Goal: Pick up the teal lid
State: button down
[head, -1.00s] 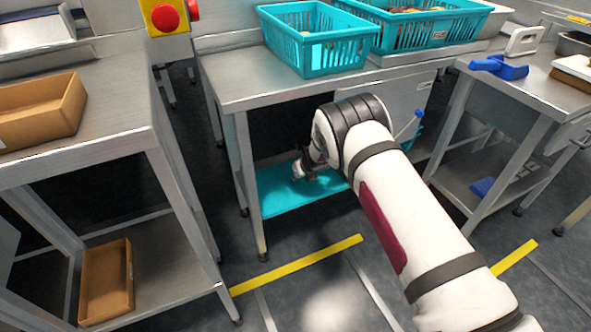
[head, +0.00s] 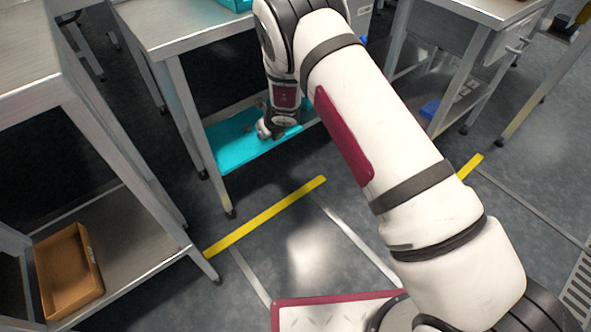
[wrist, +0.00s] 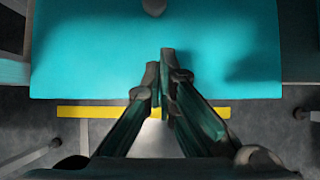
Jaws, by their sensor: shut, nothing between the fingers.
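The teal lid (head: 230,152) is a flat, wide sheet lying on the low level under the middle metal table. It also fills the upper part of the wrist view (wrist: 90,60), where its near edge runs straight across. My gripper (head: 263,132) is at the lid, reaching in under the tabletop. In the wrist view my gripper (wrist: 164,62) is shut with nothing between its fingers, and its tips overlap the lid's near edge. I cannot tell whether the tips touch the lid. My arm hides the lid's right part in the head view.
The middle table (head: 172,32) stands above the lid, its front leg close to the lid's left corner. A left bench holds a brown box (head: 68,272) on its lower shelf. Another bench stands right. Open floor with a yellow line (head: 265,217) lies in front.

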jog(key=s+d+p, duration=0.2)
jog(key=s+d, duration=0.8)
jog(key=s, duration=0.4)
jog(key=shift+s, duration=0.25)
jog(key=shift+r, duration=0.1)
